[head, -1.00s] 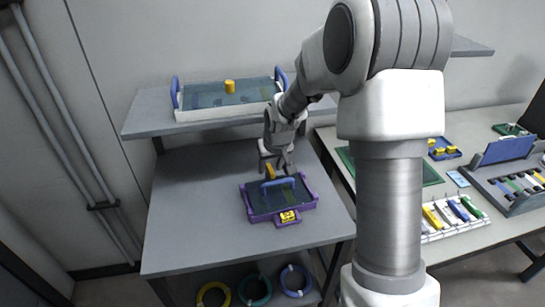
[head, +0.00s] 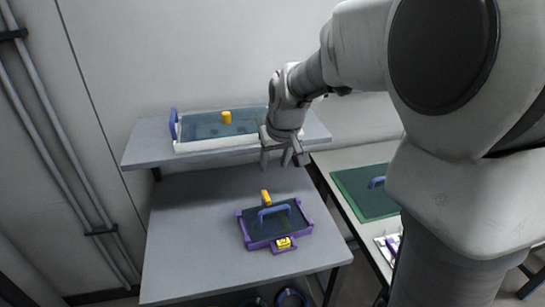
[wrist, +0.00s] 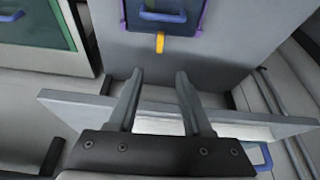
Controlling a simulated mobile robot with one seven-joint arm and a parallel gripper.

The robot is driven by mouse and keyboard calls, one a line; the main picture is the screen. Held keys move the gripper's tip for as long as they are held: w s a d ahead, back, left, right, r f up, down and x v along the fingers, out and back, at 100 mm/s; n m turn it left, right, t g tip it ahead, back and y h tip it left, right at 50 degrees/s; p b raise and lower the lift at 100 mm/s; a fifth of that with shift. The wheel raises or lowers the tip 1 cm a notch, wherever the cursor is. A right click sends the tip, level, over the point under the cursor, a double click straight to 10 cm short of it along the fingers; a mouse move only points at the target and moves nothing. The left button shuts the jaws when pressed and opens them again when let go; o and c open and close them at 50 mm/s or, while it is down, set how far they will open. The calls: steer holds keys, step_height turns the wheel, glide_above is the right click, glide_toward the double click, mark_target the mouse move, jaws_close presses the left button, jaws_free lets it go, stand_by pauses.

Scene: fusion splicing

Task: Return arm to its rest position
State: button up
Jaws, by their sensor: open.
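My gripper (head: 284,158) is open and empty, raised above the back part of the grey table (head: 190,240). Its two fingers (wrist: 160,95) stand apart in the wrist view with nothing between them. A purple-edged tray (head: 276,228) with a dark top and a blue handle (head: 274,210) sits on the table below and in front of my gripper. A yellow piece (head: 265,197) stands at the tray's back edge; it also shows in the wrist view (wrist: 160,43), beyond the fingertips and apart from them.
A grey shelf (head: 140,152) above the table's back holds a white tray (head: 190,146) with a yellow cylinder (head: 226,117). The shelf edge is close to my gripper. A side table on the right carries a green-framed board (head: 345,182). The table's left part is clear.

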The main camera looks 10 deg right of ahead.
steer(key=shift+r, duration=0.1)
steer(key=s+r+p, duration=0.3)
steer(key=s+r, duration=0.3)
steer(key=s, duration=0.6)
steer(key=s+r+m+t+p, duration=0.1)
steer(key=s+r+p, duration=0.3)
steer(key=s+r, duration=0.3)
steer(key=s, duration=0.5)
steer(key=shift+a+r+p, duration=0.2)
steer(key=shift+a+p, duration=0.05)
steer(key=shift+p, duration=0.05)
